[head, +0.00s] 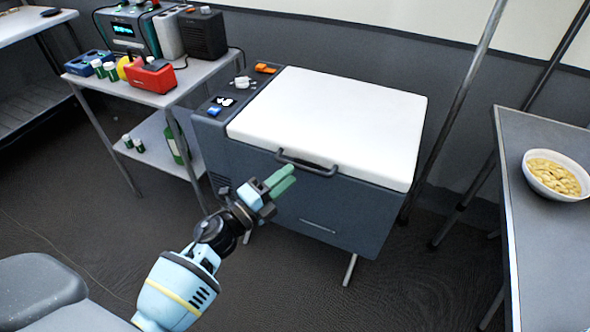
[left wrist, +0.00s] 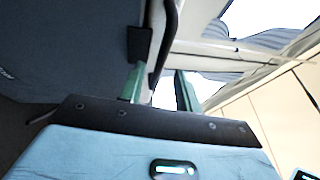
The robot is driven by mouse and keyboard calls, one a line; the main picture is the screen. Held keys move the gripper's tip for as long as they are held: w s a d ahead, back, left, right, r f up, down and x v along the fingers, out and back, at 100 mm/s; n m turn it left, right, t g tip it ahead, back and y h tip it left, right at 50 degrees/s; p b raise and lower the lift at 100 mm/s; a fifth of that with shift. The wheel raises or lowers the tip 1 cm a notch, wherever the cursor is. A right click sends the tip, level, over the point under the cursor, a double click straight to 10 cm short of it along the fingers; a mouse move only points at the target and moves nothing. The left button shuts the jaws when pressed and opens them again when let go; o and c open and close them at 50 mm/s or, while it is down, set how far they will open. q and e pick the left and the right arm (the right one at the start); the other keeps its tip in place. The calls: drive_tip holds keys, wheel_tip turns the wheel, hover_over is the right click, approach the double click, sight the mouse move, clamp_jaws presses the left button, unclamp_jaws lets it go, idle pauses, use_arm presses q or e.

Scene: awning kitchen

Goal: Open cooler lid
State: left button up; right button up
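The cooler (head: 330,215) is a dark grey box on legs with a white lid (head: 335,115), which lies shut. A dark bar handle (head: 308,164) sits at the front edge of the lid. My left gripper (head: 290,176) has green fingers and is just in front of and below the handle's left end. In the left wrist view the fingers of my left gripper (left wrist: 160,72) are apart, with the dark handle bar (left wrist: 170,32) running down towards the gap between them. I cannot tell whether they touch it. My right gripper is not in view.
A side table (head: 195,78) with a red box (head: 150,77), a black speaker-like box (head: 203,35) and bottles stands left of the cooler. Small items lie on the cooler's left ledge. A grey table (head: 545,235) with a bowl (head: 555,177) is at right, beside metal poles (head: 455,100).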

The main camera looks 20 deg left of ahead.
use_arm(q)
drive_tip(key=shift+x, duration=1.75)
clamp_jaws()
